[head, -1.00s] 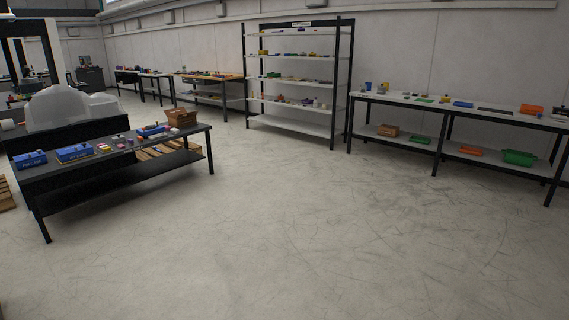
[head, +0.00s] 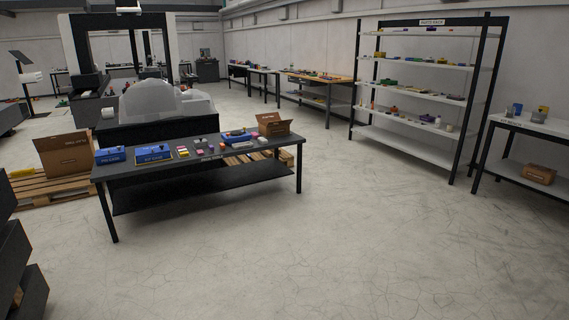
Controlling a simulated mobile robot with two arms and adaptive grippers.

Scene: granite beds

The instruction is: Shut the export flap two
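No flap can be read as export flap two at this size. A cardboard box (head: 66,155) stands on a wooden pallet at the left in the head view, with a flap angled up at its left and small print on its front. A second cardboard box (head: 277,128) shows behind the right end of the dark table, with a flap apparently raised. Which box bears the export flap I cannot tell. Neither of my grippers is in view.
A dark table (head: 133,190) with blue cases and small parts stands ahead-left. Dark stacked blocks (head: 22,275) are close at the lower left. A shelf rack (head: 400,142) and a white-topped bench (head: 540,125) stand at the right. The floor (head: 350,240) between is clear.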

